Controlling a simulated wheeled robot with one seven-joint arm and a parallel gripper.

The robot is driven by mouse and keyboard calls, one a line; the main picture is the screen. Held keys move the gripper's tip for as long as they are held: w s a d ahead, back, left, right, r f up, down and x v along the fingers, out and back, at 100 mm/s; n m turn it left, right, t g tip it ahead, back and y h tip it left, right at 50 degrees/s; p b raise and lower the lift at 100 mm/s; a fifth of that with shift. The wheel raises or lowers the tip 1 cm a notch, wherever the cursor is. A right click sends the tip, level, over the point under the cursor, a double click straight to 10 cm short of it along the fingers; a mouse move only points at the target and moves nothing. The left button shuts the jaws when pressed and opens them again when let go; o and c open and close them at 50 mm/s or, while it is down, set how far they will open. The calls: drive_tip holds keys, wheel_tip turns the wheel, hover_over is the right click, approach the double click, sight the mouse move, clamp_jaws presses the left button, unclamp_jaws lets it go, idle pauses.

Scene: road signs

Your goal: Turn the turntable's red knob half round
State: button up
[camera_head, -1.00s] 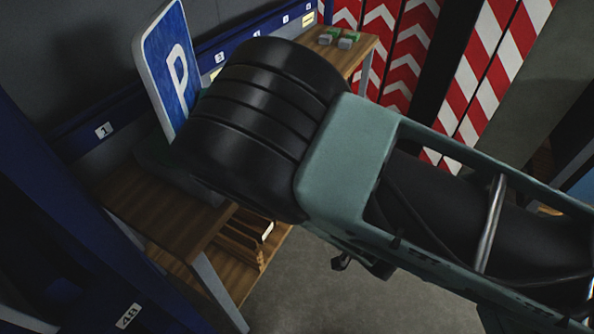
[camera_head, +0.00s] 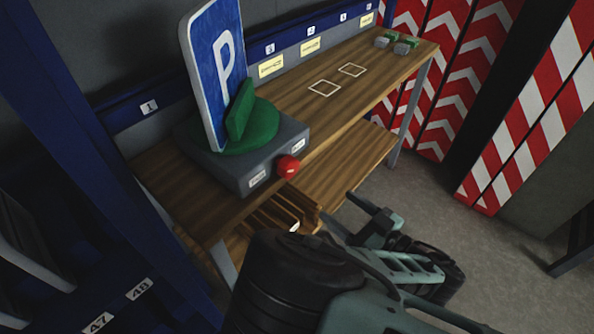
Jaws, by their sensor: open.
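The turntable is a grey box (camera_head: 236,172) with a green round plate (camera_head: 262,136) on top, at the left end of the wooden bench. A blue and white parking sign (camera_head: 213,85) stands upright on the plate, beside a green block-like holder. The red knob (camera_head: 288,167) is on the box's front face, between two small white labels. My gripper (camera_head: 372,213) is open, below and to the right of the knob, apart from it. Nothing shows between its fingers, though its fine detail is dark.
The wooden bench (camera_head: 330,110) has two white square outlines and small grey-green blocks (camera_head: 397,43) at its far end. A lower shelf holds a wooden rack (camera_head: 287,217). Red-white striped panels (camera_head: 520,110) stand behind right. A blue post stands left. Floor (camera_head: 470,235) is open at right.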

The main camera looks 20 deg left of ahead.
sight(293, 171)
drive_tip(key=p+x, duration=0.2)
drive_tip(key=x, duration=1.2)
drive_tip(key=shift+w+a, duration=0.1)
drive_tip(key=shift+a, duration=0.1)
drive_tip(key=c, duration=1)
